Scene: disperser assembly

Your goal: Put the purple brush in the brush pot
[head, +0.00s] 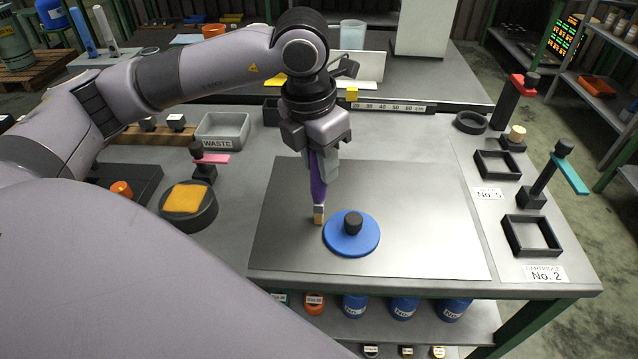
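The purple brush (318,185) hangs upright with its tan tip (319,214) down, over the grey metal plate on the table. My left gripper (320,160) is shut on the upper part of its handle. The tip is just left of a blue disc with a black knob (351,234); I cannot tell whether it touches the plate. I cannot tell which vessel is the brush pot. A dark container (271,112) is partly hidden behind my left arm, and a low dark ring (470,122) stands at the right. My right gripper is not in view.
A grey waste bin (222,130) and a dark round dish with a yellow pad (186,199) stand at the left. Square black frames (531,236) and upright stands (545,180) line the right edge. The metal plate's right part (430,205) is clear.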

